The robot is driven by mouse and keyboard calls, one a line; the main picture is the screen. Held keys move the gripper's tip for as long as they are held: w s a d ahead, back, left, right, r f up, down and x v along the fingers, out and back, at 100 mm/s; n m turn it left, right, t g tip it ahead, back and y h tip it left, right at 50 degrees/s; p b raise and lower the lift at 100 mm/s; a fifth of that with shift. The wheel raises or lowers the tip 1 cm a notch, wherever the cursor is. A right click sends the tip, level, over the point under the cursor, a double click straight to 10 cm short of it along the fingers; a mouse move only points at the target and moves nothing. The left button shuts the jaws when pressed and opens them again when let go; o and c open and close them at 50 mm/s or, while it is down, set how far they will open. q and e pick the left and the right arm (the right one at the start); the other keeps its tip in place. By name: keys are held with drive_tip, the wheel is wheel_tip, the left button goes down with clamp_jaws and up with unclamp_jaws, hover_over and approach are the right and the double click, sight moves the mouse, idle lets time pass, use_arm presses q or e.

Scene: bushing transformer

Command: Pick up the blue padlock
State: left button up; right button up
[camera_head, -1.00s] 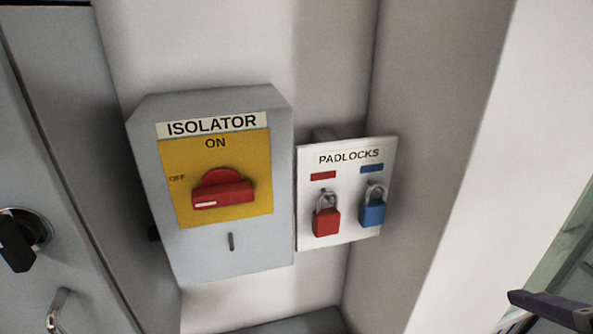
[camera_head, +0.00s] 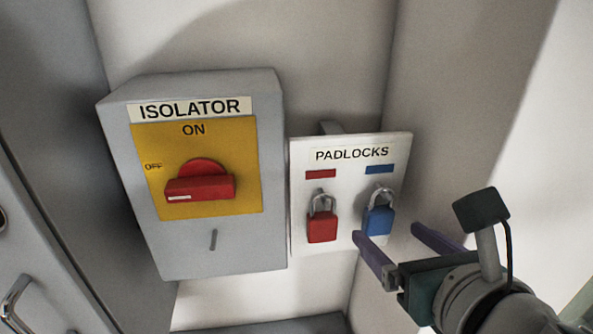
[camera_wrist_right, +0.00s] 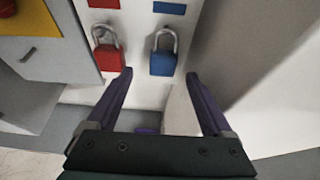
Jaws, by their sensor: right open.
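The blue padlock (camera_head: 378,220) hangs by its shackle on the right side of the white PADLOCKS board (camera_head: 350,182), below a blue label. My right gripper (camera_head: 386,232) is open and empty, just in front of and slightly below the blue padlock. In the right wrist view the blue padlock (camera_wrist_right: 163,64) shows ahead, between the lines of the two purple fingers, beyond their tips. I cannot tell whether a finger touches it. My left gripper is not in view.
A red padlock (camera_head: 322,227) hangs close to the left of the blue one. The grey ISOLATOR box (camera_head: 272,180) with a red handle (camera_head: 200,187) stands further left. A wall (camera_head: 450,100) rises at the right. A cabinet handle (camera_head: 14,300) is at lower left.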

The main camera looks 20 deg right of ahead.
sight(381, 224)
drive_tip(key=shift+d+p+x, duration=0.1)
drive_tip(key=shift+p+x, duration=0.1)
drive_tip(key=shift+x, duration=1.05)
drive_tip(key=shift+d+p+x, duration=0.15)
drive_tip(key=shift+p+x, duration=0.05)
drive_tip(key=shift+x, duration=1.05)
clamp_jaws()
